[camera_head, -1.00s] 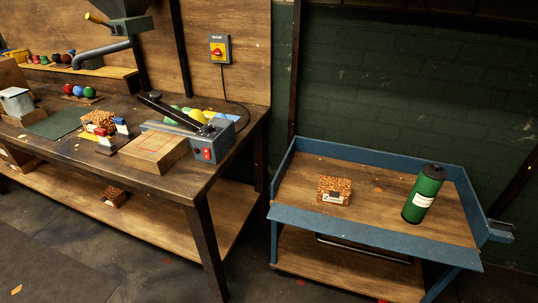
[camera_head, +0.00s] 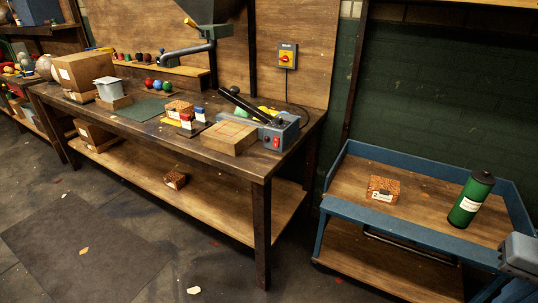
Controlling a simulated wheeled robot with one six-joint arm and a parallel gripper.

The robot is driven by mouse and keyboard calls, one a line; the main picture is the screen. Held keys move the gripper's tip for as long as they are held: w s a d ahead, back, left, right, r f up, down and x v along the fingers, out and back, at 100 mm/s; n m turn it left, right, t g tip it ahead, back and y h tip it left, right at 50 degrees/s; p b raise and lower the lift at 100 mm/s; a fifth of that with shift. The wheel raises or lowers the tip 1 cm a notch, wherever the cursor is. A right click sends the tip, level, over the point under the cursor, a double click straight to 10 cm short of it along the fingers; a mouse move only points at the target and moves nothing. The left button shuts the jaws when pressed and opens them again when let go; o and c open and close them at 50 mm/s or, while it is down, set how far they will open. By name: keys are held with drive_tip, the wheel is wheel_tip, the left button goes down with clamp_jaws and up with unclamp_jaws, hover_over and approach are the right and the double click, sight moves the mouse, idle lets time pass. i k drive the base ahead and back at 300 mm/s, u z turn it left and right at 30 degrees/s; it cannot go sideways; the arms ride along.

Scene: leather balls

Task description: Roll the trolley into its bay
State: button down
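The blue-framed trolley (camera_head: 410,236) stands at the right, by the dark green brick wall. Its upper wooden deck carries a brown speckled box (camera_head: 383,189) with a white label and an upright green canister (camera_head: 470,199) with a black lid. A lower wooden deck shows below. The trolley's right end is partly cut off by the frame. A grey block (camera_head: 520,256) at the right edge overlaps that end; I cannot tell whether it is part of my arm or a trolley fitting. No gripper fingers can be made out. No marked bay can be identified with certainty.
A wooden workbench (camera_head: 235,166) stands left of the trolley, its front leg (camera_head: 262,235) close to it. A press, boxes and coloured balls lie on it. A dark mat (camera_head: 85,250) covers floor at the left. Open floor lies before the bench.

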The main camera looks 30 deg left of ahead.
sight(419, 272)
drive_tip(key=u, duration=0.9)
drive_tip(key=i, duration=1.65)
